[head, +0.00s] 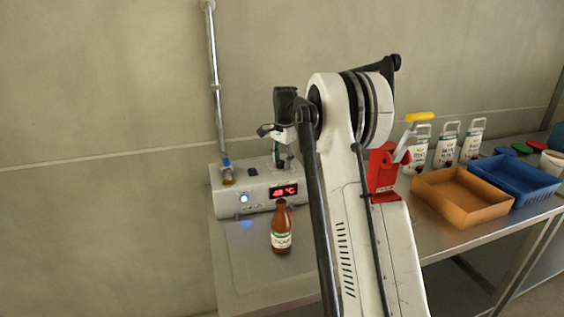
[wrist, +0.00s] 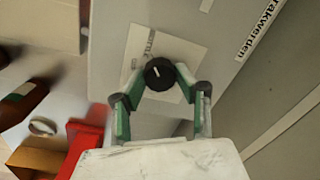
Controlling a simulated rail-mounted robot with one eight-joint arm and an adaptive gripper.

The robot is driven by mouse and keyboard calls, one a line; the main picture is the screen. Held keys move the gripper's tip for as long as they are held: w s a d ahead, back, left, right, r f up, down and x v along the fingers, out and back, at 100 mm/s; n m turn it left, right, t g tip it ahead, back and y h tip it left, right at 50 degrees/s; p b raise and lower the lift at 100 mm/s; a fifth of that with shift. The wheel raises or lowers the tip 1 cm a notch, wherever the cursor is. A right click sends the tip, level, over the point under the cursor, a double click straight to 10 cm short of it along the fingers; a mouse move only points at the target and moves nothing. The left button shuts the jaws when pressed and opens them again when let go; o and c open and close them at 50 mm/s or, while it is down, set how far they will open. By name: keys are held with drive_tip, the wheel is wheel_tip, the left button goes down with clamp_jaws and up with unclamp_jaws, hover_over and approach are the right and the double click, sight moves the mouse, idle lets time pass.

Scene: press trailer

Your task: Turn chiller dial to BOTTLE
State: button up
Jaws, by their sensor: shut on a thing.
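The chiller (head: 236,204) is a light grey box with a red lit display and a blue-lit button, standing on the metal table. In the wrist view its dial (wrist: 160,73) is a small round black knob with a white pointer mark, set on a pale square plate. Printing beside the dial is partly visible, but I cannot read the position names. My gripper (wrist: 162,76) has its green fingertips closed on opposite sides of the dial. In the head view my gripper (head: 280,158) points down at the chiller's top, and the dial is hidden.
A brown bottle (head: 281,230) stands before the chiller. A red holder (head: 384,175), an orange tray (head: 462,212), a blue crate (head: 514,178) and several white labelled containers (head: 446,146) are to the right.

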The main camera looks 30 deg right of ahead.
sight(283, 163)
drive_tip(key=o, duration=1.1)
drive_tip(key=shift+o, duration=0.2)
wheel_tip(283, 163, up, 12)
drive_tip(key=shift+s, duration=0.4)
